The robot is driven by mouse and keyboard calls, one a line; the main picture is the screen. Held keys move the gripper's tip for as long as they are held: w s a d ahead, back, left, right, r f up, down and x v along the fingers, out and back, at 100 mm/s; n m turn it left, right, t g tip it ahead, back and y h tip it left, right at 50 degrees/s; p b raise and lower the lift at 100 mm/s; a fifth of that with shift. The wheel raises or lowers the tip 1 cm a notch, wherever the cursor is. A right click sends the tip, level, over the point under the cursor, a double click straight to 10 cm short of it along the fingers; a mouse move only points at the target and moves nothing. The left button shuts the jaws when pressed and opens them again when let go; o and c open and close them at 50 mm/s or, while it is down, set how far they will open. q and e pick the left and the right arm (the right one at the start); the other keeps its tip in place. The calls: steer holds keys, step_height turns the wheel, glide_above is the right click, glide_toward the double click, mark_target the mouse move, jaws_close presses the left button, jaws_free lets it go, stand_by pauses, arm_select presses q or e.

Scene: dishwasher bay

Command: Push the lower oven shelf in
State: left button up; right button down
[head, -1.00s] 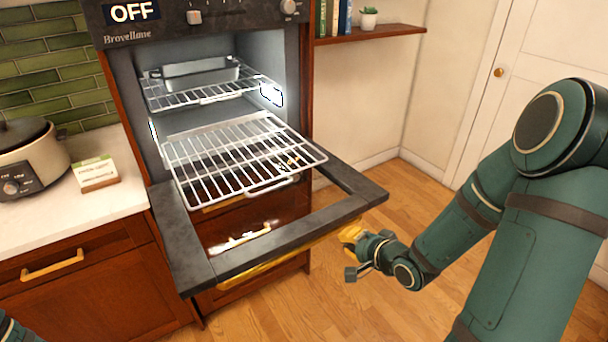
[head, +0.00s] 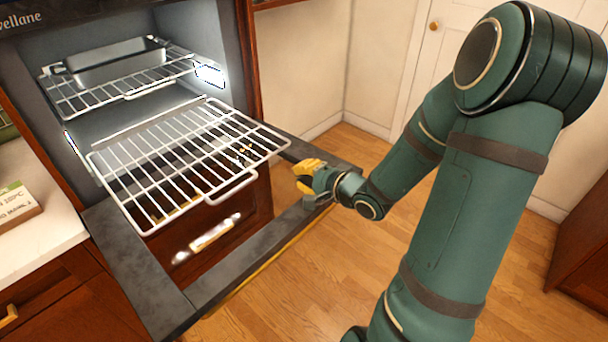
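The lower oven shelf (head: 185,160) is a white wire rack. It sticks out of the oven cavity (head: 120,90) over the lowered oven door (head: 150,275). Its front has a wire loop (head: 232,188). My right gripper (head: 306,176), with yellow fingertips, is at the right part of the door, to the right of the shelf's front edge and apart from it. Whether its fingers are open or closed is too small to tell. My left gripper is out of view.
The upper rack (head: 75,101) holds a metal baking tin (head: 120,62) inside the oven. A counter (head: 45,225) with a small recipe card stand (head: 15,205) is at the left. The wooden floor (head: 290,290) to the right is clear.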

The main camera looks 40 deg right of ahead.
steer(key=x, duration=0.3)
steer(key=b+x, duration=0.1)
steer(key=x, duration=0.2)
steer(key=b+x, duration=0.1)
steer(key=x, duration=0.2)
steer(key=shift+w+r, duration=0.15)
steer(key=shift+r, duration=0.1)
steer(key=shift+w+a, duration=0.1)
steer(key=shift+w, duration=0.45)
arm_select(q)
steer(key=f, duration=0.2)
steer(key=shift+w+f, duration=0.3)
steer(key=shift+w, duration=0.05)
arm_select(e)
steer(key=shift+r, duration=0.1)
